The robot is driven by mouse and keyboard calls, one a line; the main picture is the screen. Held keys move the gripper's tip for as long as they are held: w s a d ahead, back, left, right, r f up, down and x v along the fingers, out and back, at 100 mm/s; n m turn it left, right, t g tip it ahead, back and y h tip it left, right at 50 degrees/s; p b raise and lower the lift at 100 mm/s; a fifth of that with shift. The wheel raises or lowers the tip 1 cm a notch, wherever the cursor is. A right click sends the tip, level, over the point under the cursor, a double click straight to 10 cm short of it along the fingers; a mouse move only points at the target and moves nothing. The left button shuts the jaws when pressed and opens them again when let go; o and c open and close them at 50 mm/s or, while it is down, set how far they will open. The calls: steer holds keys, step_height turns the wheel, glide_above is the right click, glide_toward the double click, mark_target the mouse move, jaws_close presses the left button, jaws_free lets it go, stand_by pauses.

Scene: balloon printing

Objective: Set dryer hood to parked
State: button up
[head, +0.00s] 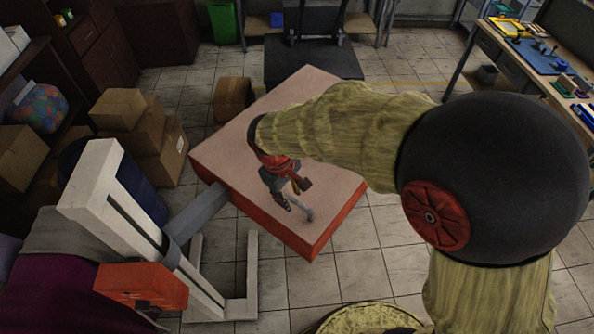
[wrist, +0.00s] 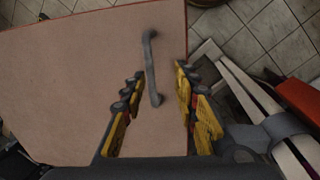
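The dryer hood (head: 235,165) is a flat panel with a pale pink top and red-orange sides. It also fills much of the wrist view (wrist: 75,75). A grey bar handle (wrist: 150,55) is on its top face, near one edge. In the head view the handle (head: 310,215) is partly hidden by my gripper. My gripper (head: 292,194) points down over the hood. In the wrist view my gripper (wrist: 158,75) is open, with its yellow and dark fingers on either side of the handle. I cannot tell whether they touch it.
A grey arm (head: 197,213) joins the hood to a white frame (head: 100,185) with a red-orange block (head: 140,284). Cardboard boxes (head: 125,112) stand at left. A workbench (head: 510,50) is at upper right. Tiled floor (head: 385,240) is clear at the hood's lower right.

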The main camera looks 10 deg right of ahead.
mark_target(293, 200)
steer(key=shift+n+t, duration=0.3)
steer(key=w+f, duration=0.1)
steer(key=f, duration=0.1)
steer(key=w+f, duration=0.1)
steer(key=f, duration=0.1)
steer(key=w+d+f, duration=0.1)
steer(key=f, duration=0.1)
steer(key=shift+w+f, duration=0.15)
steer(key=shift+f, duration=0.15)
steer(key=shift+c, duration=0.4)
jaws_close()
